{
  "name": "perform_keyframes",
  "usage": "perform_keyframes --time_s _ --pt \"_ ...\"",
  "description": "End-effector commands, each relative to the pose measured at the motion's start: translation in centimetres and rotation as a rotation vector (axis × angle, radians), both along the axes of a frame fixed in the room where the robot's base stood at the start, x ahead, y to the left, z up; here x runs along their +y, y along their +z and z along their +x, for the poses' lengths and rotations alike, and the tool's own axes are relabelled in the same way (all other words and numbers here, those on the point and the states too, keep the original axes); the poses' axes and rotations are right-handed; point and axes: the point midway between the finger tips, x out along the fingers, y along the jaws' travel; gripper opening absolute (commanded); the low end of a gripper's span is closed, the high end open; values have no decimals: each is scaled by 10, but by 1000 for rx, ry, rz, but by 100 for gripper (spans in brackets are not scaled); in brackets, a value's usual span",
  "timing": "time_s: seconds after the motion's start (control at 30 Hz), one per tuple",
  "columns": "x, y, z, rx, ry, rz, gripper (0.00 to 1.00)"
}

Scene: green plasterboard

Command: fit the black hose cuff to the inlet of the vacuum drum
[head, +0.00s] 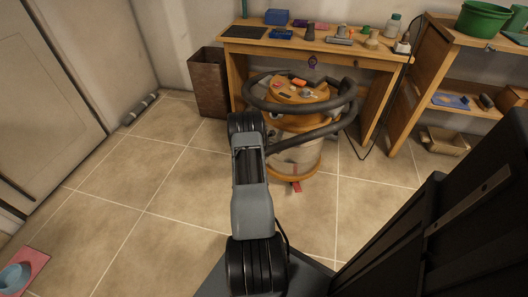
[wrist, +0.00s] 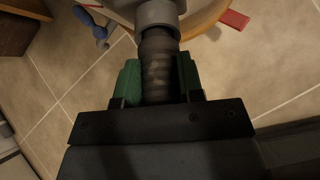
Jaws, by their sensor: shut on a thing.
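The vacuum drum (head: 298,155) stands on the tiled floor in front of the workbench, with an orange top and a thick dark hose (head: 340,100) looped around it. In the wrist view, my gripper (wrist: 157,75) has its green fingers shut on the black hose cuff (wrist: 156,62), which is dark and ribbed. The cuff's far end meets a grey collar (wrist: 158,14), which looks like the drum's inlet. The two are in line and appear to touch; I cannot tell how deeply they are joined. In the head view my arm hides the gripper and cuff.
The workbench (head: 262,46) holds several small items. A brown bin (head: 208,85) stands left of the drum, and a wooden shelf (head: 455,75) at right. A red tab (head: 296,186) sticks out at the drum's base.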

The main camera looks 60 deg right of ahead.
Motion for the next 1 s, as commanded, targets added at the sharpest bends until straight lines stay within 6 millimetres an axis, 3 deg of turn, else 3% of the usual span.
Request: perform_keyframes --time_s 0.3,0.33,0.63,1.0 --pt "-6 -3 -1 -1 -1 0 7" --pt "-6 -3 -1 -1 -1 0 36" --pt "-6 -3 -1 0 0 0 65" --pt "0 6 0 1 2 -1 65"
